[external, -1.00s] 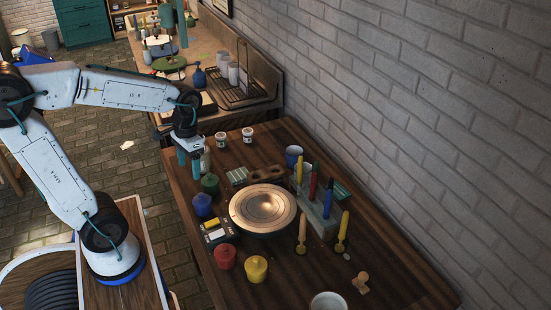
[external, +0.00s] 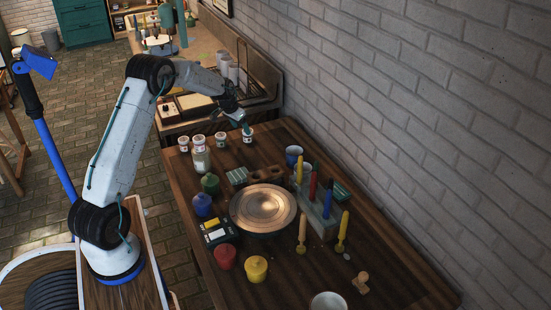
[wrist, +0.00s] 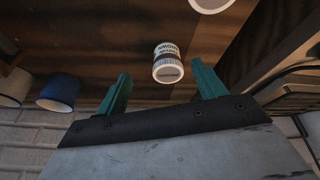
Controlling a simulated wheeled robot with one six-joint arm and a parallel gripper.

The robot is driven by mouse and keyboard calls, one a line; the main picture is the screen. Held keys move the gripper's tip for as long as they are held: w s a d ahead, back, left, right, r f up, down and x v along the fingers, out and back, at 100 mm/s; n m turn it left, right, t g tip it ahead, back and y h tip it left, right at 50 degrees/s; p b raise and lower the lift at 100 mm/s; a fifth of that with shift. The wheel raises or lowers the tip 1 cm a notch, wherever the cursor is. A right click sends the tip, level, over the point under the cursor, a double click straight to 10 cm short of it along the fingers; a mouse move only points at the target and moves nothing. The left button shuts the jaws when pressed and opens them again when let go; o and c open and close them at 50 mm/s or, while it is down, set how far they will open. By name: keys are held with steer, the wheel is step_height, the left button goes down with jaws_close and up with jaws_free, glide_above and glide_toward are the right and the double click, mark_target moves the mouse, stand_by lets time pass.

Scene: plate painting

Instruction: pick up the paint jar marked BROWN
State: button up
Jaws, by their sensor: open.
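A small white paint jar (wrist: 168,68) shows in the wrist view just beyond my fingertips. Its dark lettering is upside down and seems to read BROWN. It appears to be the rightmost jar (external: 248,135) in the row at the table's far end in the external view, where the label is too small to read. My gripper (wrist: 162,86) is open, its two teal fingers apart with nothing between them. In the external view my gripper (external: 245,127) is close above and behind that jar, and its fingertips partly overlap it.
Another white jar (wrist: 211,3) is cut off at the wrist view's top edge. Several white jars (external: 221,139) stand left of the rightmost one. A blue mug (external: 293,154) and wooden block (external: 266,173) stand nearer.

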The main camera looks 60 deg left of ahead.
steer(key=shift+m+y, duration=0.3)
steer(key=shift+m, duration=0.1)
steer(key=w+f, duration=0.1)
steer(key=f, duration=0.1)
steer(key=w+a+f, duration=0.2)
steer(key=w+f, duration=0.1)
steer(key=shift+f, duration=0.3)
steer(key=c, duration=1.1)
